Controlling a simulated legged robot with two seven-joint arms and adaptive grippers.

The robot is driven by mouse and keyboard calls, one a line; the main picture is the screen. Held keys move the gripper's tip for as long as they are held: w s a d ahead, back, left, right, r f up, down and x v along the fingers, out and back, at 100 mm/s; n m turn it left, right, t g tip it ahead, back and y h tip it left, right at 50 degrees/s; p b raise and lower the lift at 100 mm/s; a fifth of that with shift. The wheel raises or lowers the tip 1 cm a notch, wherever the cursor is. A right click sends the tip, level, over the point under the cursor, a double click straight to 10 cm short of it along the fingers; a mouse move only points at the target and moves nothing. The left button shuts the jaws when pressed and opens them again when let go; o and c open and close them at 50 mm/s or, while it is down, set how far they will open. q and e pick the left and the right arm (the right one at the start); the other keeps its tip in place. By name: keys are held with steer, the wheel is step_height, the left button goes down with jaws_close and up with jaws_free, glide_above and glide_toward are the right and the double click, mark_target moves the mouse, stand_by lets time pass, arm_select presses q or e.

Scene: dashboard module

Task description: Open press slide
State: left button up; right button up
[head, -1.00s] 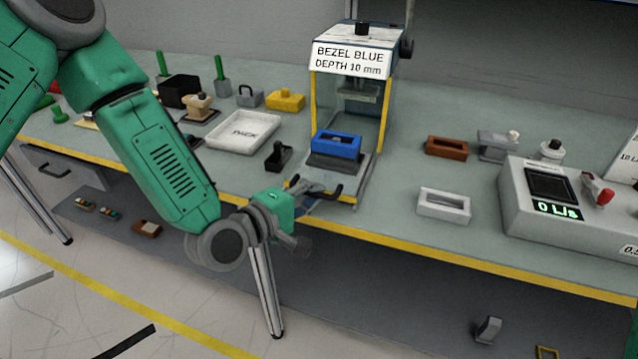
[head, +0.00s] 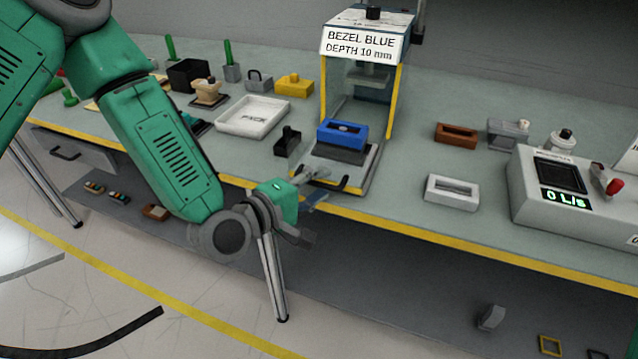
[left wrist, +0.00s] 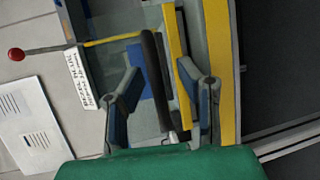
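The press (head: 366,45) stands at the bench's middle with a white sign reading BEZEL BLUE, DEPTH 10 mm. Its slide (head: 357,183) lies at the base and carries a blue bezel (head: 342,135) on a dark block. A black bar handle (head: 332,183) is on the slide's front. My left gripper (head: 318,176) is at this handle, by the bench's front edge. In the left wrist view my left gripper (left wrist: 157,72) has its fingers apart, with the black handle (left wrist: 153,65) between them in the picture. I cannot tell whether they touch it. My right gripper is not in view.
A white PACK tray (head: 254,117) and a small black block (head: 288,142) lie left of the press. A white frame (head: 452,192), a brown frame (head: 456,133) and a grey tester (head: 570,190) are to the right.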

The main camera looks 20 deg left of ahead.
arm_select(q)
steer(key=v, duration=0.7)
steer(key=shift+s+a, duration=0.15)
steer(key=s+f+m+g+y, duration=0.1)
steer(key=s+f+m+g, duration=0.35)
steer(key=f, duration=0.35)
steer(key=s+f+m+g+y, duration=0.1)
steer(key=s+f+m+g, duration=0.2)
steer(key=s+f, duration=0.35)
steer(key=s+a+f+m+g+y, duration=0.4)
steer(key=s+a+f+m+g, duration=0.2)
steer(key=s, duration=0.6)
step_height(320, 180, down, 3)
steer(key=shift+a+f+m+y, duration=0.15)
steer(key=shift+a+m+y, duration=0.3)
steer(key=shift+a, duration=0.65)
steer(key=shift+w, duration=0.1)
